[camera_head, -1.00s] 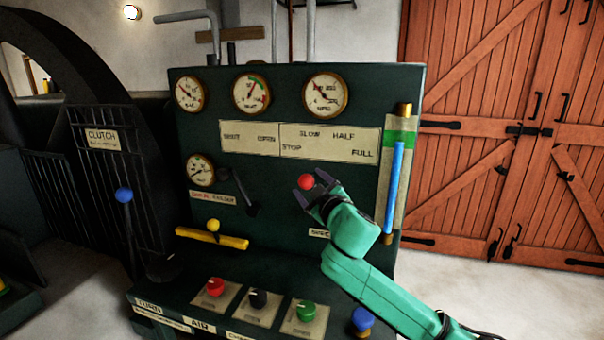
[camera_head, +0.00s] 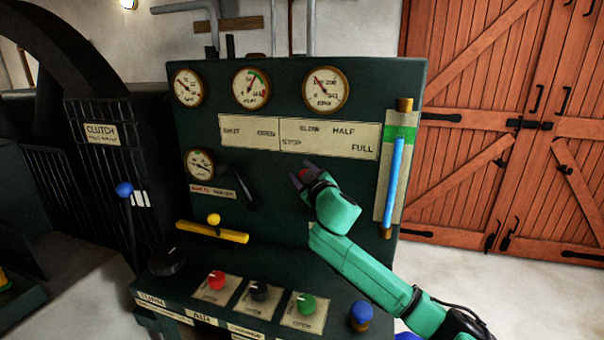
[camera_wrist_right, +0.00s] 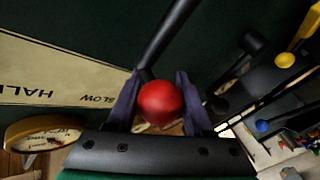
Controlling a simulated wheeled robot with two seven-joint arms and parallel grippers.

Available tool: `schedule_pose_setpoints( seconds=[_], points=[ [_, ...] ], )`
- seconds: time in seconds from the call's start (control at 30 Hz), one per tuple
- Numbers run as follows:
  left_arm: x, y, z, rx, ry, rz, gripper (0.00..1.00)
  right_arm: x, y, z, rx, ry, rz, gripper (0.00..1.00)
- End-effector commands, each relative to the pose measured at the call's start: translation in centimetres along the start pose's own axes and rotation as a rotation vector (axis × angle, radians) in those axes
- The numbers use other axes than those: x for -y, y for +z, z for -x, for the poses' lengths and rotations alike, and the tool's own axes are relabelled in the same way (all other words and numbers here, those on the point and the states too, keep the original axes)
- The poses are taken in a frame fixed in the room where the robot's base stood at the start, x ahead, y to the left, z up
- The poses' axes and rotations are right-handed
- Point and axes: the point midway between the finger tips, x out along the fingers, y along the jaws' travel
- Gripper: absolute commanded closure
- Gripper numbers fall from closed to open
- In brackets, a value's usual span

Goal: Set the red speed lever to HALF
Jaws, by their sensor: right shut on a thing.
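The red ball knob of the speed lever (camera_head: 306,174) sits below the scale plate (camera_head: 330,139) marked STOP, SLOW, HALF and FULL, roughly under the word SLOW. My right gripper (camera_head: 304,176) is at the knob and covers much of it in the head view. In the right wrist view the red knob (camera_wrist_right: 160,102) lies between the two fingers of my right gripper (camera_wrist_right: 160,100), which are shut on it. The black lever rod (camera_wrist_right: 166,42) runs up from it in that view. The lever's pivot is hidden in the head view. My left gripper is not in view.
A dark lever (camera_head: 245,187) and a yellow bar with knob (camera_head: 212,231) stand left of my right arm. Red (camera_head: 216,280), black (camera_head: 260,291) and green (camera_head: 306,303) knobs are on the ledge below. A glass gauge tube (camera_head: 394,185) stands to the right.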

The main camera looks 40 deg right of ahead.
Motion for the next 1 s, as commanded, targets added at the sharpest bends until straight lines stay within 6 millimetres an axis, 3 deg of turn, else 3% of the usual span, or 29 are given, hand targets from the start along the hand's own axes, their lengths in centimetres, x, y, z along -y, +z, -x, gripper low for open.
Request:
schedule_pose_setpoints(
  seconds=[0.17, 0.3, 0.4, 0.77, 0.8, 0.87, 1.0],
  points=[
    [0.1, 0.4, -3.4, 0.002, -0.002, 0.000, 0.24, 0.0, 1.1, 0.6, -0.056, 0.042, -0.109, 1.00],
    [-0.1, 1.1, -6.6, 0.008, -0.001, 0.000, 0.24, -1.7, 2.2, 2.1, -0.135, 0.106, -0.243, 1.00],
    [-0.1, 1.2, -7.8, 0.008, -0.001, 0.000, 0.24, -2.9, 2.7, 3.0, -0.179, 0.144, -0.319, 1.00],
    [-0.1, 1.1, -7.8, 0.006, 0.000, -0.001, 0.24, -3.8, 2.5, 3.4, -0.202, 0.162, -0.361, 1.00],
    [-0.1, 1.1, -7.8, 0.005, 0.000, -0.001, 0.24, -3.8, 2.5, 3.4, -0.202, 0.161, -0.361, 0.41],
    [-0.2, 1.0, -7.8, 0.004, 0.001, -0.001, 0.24, -3.8, 2.5, 3.4, -0.202, 0.162, -0.360, 0.19],
    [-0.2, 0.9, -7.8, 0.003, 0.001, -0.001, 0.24, -3.9, 2.4, 3.4, -0.203, 0.163, -0.360, 0.19]
  ],
)
